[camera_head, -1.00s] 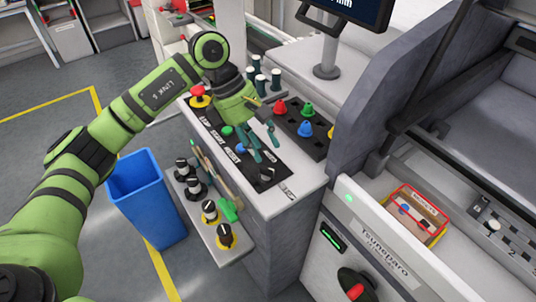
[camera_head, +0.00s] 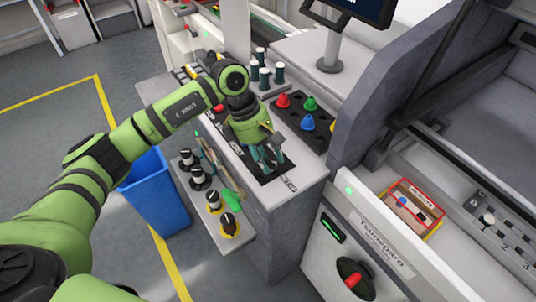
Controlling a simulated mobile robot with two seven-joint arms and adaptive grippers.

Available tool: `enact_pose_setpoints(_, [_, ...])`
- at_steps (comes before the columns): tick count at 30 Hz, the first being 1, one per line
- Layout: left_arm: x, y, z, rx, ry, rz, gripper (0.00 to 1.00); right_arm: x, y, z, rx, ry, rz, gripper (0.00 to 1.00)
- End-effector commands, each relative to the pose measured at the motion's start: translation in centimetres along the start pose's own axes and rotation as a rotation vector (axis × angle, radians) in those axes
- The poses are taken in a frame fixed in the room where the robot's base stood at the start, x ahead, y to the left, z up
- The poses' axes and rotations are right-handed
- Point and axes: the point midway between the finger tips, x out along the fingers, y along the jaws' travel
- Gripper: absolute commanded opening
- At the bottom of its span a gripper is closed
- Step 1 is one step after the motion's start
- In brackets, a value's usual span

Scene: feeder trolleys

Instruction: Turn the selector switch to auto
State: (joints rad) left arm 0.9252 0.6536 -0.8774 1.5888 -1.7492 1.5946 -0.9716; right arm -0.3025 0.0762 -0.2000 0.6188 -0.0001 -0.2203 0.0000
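The control panel (camera_head: 291,181) is a light box top with a dark label strip carrying buttons and, at its near end, the selector switch. The switch knob is largely hidden now behind my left gripper's fingers, so its pointing direction cannot be read. My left gripper (camera_head: 266,160) points down over that near end of the strip. Its teal fingers look spread apart, one on each side of the knob's place; whether they touch the knob cannot be told. My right gripper is not in view.
A dark block with colored pieces (camera_head: 307,123) and several dark green-and-white cylinders (camera_head: 265,78) stand behind. A monitor post (camera_head: 331,50) rises farther back.

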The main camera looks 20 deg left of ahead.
Motion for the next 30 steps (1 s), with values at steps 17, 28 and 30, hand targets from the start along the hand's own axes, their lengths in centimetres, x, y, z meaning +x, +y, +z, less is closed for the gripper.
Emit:
enact_pose_setpoints(17, [0.1, -0.1, -0.1, -0.042, 0.0, 0.018, 0.0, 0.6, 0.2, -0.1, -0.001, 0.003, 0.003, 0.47])
enact_pose_setpoints(28, [0.3, -0.2, -0.3, -0.281, 0.0, 0.12, 0.0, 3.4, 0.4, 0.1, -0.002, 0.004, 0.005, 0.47])
enact_pose_setpoints(30, [0.3, -0.2, -0.3, -0.342, 0.0, 0.146, 0.0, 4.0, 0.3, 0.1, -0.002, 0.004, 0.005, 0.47])
